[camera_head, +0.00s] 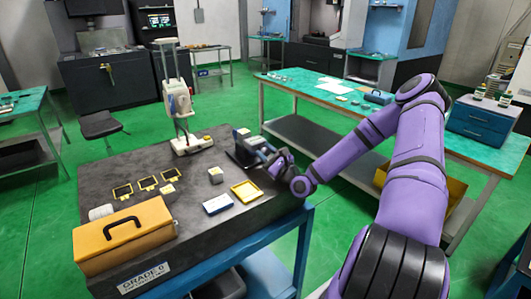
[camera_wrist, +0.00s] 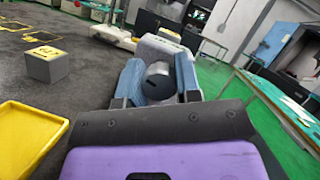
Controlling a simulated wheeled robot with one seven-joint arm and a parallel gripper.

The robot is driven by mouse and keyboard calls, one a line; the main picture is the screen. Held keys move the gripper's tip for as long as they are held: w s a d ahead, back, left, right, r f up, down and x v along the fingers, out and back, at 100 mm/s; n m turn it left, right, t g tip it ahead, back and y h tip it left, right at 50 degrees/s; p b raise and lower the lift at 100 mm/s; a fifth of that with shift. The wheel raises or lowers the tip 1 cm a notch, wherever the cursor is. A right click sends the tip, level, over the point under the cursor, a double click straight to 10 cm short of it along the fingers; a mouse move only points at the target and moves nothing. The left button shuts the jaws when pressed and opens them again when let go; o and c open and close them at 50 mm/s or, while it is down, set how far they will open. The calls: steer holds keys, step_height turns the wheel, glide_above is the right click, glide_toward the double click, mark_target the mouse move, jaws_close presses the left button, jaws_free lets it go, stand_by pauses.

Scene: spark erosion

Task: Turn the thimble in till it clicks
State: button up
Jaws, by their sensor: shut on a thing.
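A light grey body (camera_wrist: 165,47) shows just beyond the fingers. In the head view my gripper (camera_head: 276,160) is at the right part of the dark surface plate, beside a dark blue-grey device (camera_head: 243,141). The thimble cannot be made out there, and its scale cannot be read in either view.
On the plate (camera_head: 170,245) are a grey cube (camera_head: 215,176), a yellow tray (camera_head: 246,191), a blue-and-white box (camera_head: 218,204), a tall gauge stand (camera_head: 178,100) and an orange toolbox (camera_head: 122,236). A green-topped bench (camera_head: 300,90) stands behind my arm.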

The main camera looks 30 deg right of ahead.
mark_target(268, 153)
steer(key=shift+m, duration=0.3)
steer(key=o, duration=0.9)
steer(key=v, duration=0.6)
steer(key=shift+r, duration=0.1)
steer(key=s, duration=0.3)
steer(key=s+d, duration=0.1)
steer(key=s, duration=0.3)
steer(key=s+d, duration=0.1)
steer(key=s, duration=0.2)
steer(key=shift+s+d, duration=0.15)
steer(key=shift+s, duration=0.25)
